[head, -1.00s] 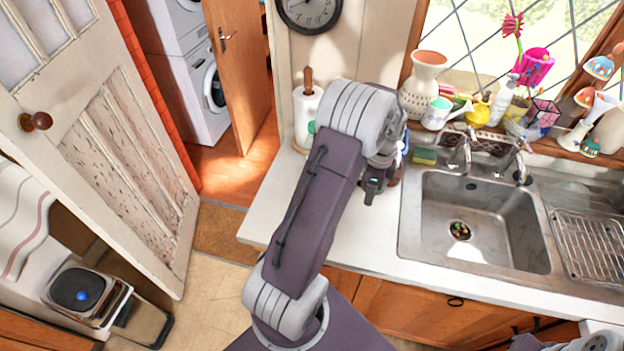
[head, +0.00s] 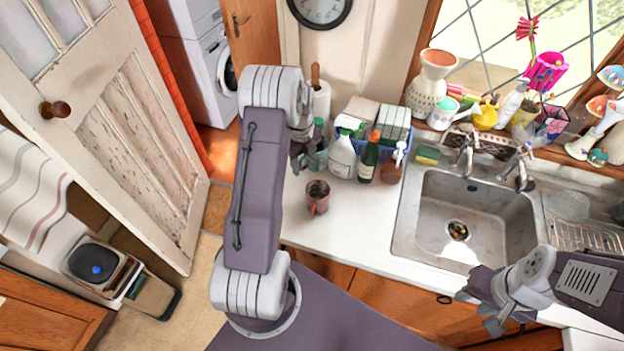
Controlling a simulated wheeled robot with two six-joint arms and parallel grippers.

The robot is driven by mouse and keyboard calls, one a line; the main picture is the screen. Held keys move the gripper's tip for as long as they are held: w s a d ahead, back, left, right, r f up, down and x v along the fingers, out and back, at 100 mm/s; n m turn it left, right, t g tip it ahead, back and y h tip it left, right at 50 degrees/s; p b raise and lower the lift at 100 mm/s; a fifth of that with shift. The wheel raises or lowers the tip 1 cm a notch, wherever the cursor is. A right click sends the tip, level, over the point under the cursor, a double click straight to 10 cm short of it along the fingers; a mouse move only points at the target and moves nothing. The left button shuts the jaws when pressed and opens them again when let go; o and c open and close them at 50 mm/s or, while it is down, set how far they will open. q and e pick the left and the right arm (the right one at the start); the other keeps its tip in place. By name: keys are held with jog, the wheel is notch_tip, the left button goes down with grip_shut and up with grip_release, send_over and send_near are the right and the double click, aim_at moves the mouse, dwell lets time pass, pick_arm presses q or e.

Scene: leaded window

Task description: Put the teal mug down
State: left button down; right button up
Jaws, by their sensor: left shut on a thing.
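A teal mug (head: 319,159) shows in part at the left end of the counter, beside my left gripper (head: 303,161). My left gripper is shut on it. The gripper and wrist hide much of the mug, and I cannot tell whether its base touches the counter. My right gripper (head: 478,312) is open and empty at the lower right, in front of the cupboard below the sink.
A reddish-brown mug (head: 317,197) stands on the white counter (head: 352,218), close to the teal mug. A spray bottle (head: 342,155), a dark bottle (head: 369,160) and a pump bottle (head: 392,166) stand behind. The sink (head: 470,213) is to the right. The counter's front middle is clear.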

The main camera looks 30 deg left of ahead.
pick_arm(q)
jog(key=f, duration=0.3)
jog(key=f+p, duration=0.1)
jog(key=f, duration=0.2)
jog(key=shift+w+a+f, duration=0.2)
jog(key=shift+f, duration=0.45)
jog(key=shift+d+f+p, duration=0.1)
jog(key=shift+f+p, duration=0.15)
jog(key=shift+p, duration=0.1)
notch_tip(320, 180, down, 4)
jog(key=shift+r+p, duration=0.1)
jog(key=shift+p, duration=0.45)
jog(key=shift+f, duration=0.3)
jog(key=c, duration=0.8)
grip_release()
jog(key=shift+s, duration=0.1)
jog(key=shift+o, duration=0.2)
